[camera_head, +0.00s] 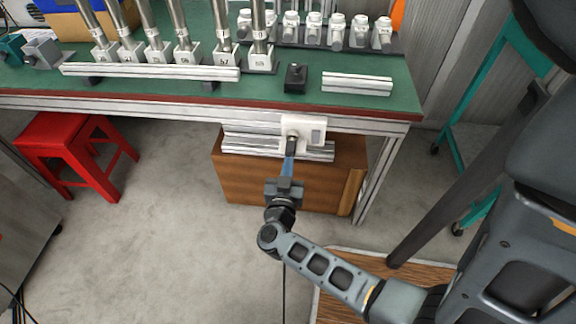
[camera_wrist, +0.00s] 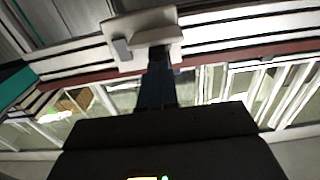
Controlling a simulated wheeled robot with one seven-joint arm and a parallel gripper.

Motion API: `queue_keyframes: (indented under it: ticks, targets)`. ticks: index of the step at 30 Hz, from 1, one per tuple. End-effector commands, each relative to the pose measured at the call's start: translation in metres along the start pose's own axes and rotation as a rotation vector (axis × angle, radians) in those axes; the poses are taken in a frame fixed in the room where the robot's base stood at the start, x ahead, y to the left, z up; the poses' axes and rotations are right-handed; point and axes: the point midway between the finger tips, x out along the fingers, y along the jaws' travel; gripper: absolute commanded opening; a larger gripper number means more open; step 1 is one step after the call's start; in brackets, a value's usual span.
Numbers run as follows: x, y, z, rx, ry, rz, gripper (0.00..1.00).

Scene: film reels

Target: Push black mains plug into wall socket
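The white wall socket (camera_head: 317,124) is fixed to the front edge of the workbench. It also shows as a white plate at the top of the wrist view (camera_wrist: 113,27). The black mains plug (camera_head: 292,145) is right at the front of the socket and appears lined up with it. I cannot tell how deep it sits. My gripper (camera_head: 290,154) points at the socket, its bluish fingers shut on the plug. In the wrist view the fingers (camera_wrist: 158,75) reach up to the socket and hide most of the plug. A thin black cable (camera_head: 284,285) hangs below my gripper.
The green-topped workbench (camera_head: 250,88) carries metal rails, upright cylinders and a small black box (camera_head: 295,78). A wooden cabinet (camera_head: 255,180) stands under it, behind my gripper. A red stool (camera_head: 65,140) is at left. The grey floor between is clear.

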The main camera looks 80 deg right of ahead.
Motion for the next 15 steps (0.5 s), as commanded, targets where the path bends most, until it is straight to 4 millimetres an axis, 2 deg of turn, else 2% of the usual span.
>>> queue_keyframes:
  ticks: [15]
  targets:
    - [0.0047,0.0000,-0.0003,0.000,0.001,0.000,0.00]
